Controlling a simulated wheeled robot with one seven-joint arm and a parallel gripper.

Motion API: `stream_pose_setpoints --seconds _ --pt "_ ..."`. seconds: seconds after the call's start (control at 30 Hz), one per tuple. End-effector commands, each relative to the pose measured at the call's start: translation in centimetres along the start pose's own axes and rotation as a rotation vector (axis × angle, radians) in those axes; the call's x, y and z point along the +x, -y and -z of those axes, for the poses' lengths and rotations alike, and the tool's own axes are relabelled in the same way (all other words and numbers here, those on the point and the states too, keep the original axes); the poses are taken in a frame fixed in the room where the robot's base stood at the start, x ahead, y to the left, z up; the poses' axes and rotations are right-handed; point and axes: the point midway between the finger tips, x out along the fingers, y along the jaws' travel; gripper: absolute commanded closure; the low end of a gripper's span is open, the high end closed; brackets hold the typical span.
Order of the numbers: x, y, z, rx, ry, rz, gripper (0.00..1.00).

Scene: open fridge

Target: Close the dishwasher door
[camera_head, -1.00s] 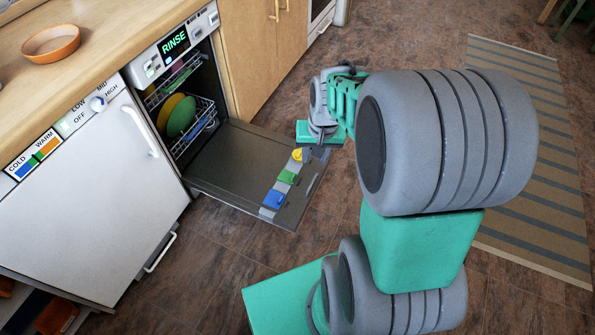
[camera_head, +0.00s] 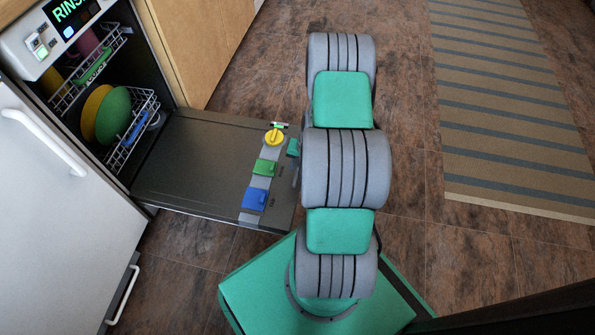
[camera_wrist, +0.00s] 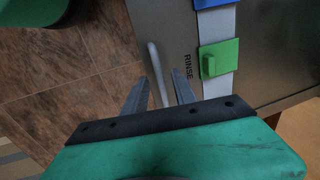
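The dishwasher door (camera_head: 180,160) is dark grey and hangs open, folded down almost flat in front of the dishwasher (camera_head: 62,85). Its panel carries yellow, green and blue controls near the outer edge. A thin grey handle bar (camera_wrist: 153,55) on the door's outer edge shows in the wrist view. My gripper (camera_wrist: 160,79) has its two fingers apart, one on each side of the bar in that picture. I cannot tell whether they touch it. In the head view my arm hides most of the gripper, beside the door's outer edge.
A dish rack (camera_head: 150,103) with green and yellow plates sits inside the dishwasher. A white appliance (camera_head: 50,215) stands at left and a wooden cabinet (camera_head: 205,45) beyond. The brown floor right of the door is open, with a striped rug (camera_head: 510,110).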

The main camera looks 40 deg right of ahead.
Motion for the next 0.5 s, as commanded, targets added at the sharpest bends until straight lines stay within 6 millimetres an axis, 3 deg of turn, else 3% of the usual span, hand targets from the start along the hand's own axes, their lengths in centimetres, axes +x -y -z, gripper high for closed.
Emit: stream_pose_setpoints --seconds 0.3,0.5 --pt "0.68 -0.08 0.05 0.002 -0.001 0.000 0.68" --pt "0.66 -0.10 0.06 0.002 -0.001 0.000 0.83"
